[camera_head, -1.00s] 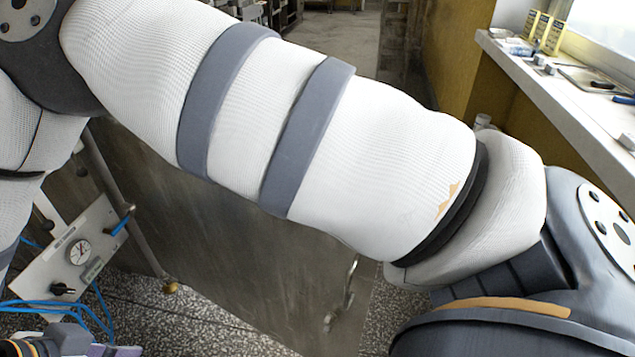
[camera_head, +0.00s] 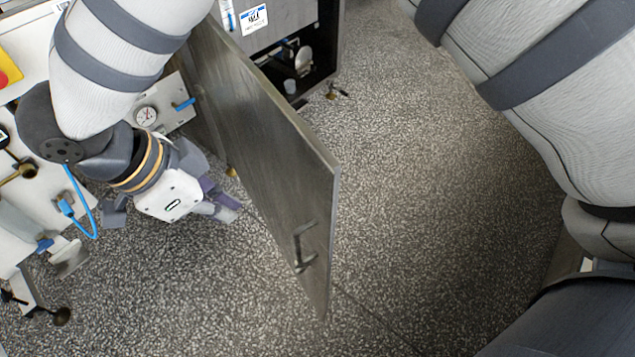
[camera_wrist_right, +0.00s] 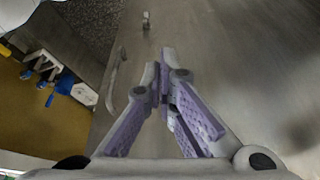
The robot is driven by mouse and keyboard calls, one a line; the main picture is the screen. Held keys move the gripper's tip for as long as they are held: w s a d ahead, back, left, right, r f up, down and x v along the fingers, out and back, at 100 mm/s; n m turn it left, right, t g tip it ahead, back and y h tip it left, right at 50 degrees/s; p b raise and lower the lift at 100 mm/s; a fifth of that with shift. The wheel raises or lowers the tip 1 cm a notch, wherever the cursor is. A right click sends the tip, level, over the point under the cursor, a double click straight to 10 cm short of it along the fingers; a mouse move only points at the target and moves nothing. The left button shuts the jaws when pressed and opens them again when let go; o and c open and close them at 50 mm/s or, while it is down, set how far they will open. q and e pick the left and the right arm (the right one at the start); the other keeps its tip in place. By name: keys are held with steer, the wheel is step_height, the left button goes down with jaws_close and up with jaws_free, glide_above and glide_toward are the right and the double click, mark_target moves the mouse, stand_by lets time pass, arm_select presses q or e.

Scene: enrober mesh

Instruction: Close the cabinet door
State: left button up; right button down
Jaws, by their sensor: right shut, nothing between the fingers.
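The cabinet door (camera_head: 262,150) is a grey metal panel standing open, jutting out over the floor in the head view. Its bar handle (camera_head: 302,248) is near the free edge, on the face towards my gripper. The dark cabinet opening (camera_head: 296,75) shows behind the door at the top.
Speckled floor (camera_head: 430,200) is clear right of the door. Another arm link of mine fills the right side.

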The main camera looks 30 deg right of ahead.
steer(key=d+f, duration=0.7)
steer(key=f, duration=0.2)
steer(key=shift+w+d+f, duration=0.15)
steer(key=shift+d, duration=0.25)
